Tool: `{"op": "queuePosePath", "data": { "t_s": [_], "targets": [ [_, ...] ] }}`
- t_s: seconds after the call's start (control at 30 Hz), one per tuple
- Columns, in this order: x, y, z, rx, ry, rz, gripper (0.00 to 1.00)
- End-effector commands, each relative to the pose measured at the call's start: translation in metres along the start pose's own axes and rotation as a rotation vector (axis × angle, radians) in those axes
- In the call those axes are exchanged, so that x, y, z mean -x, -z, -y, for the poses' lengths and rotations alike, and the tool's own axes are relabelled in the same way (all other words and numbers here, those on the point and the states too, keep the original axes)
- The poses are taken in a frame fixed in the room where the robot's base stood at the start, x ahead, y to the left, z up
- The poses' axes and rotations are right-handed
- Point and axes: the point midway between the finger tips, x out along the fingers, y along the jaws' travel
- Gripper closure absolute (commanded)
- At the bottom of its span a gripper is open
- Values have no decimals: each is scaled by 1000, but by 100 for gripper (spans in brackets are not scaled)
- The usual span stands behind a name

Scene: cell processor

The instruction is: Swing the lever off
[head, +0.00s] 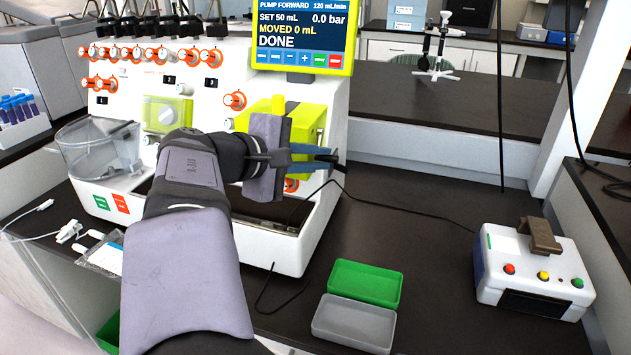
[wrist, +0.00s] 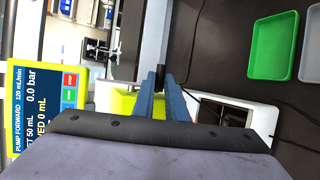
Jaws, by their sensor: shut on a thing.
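The white cell processor (head: 225,95) carries a yellow-green pump housing (head: 311,122) on its right side. This housing also shows in the wrist view (wrist: 121,104), beside my fingers. My gripper (head: 330,159) reaches across the front of the housing, with its blue fingers pointing right. In the wrist view my gripper (wrist: 160,73) has its two fingers close together. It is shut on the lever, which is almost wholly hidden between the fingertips. I cannot tell the lever's angle. The screen (head: 303,32) reads "DONE", "MOVED 0 mL" and "0.0 bar".
A green tray (head: 365,282) and a grey tray (head: 352,325) lie on the dark bench right of the machine. A white box with coloured buttons (head: 533,270) stands farther right. A black cable crosses the bench.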

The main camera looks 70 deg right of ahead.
Motion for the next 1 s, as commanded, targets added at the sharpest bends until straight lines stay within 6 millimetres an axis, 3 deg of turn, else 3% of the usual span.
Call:
{"op": "queuePosePath", "data": {
  "t_s": [0.03, 0.2, 1.0],
  "targets": [
    [-6, 3, 13, -9, -21, -2, 100],
    [-9, 4, 15, -40, -94, -2, 100],
    [-13, 6, 12, -98, -237, 0, 100]
  ]
}}
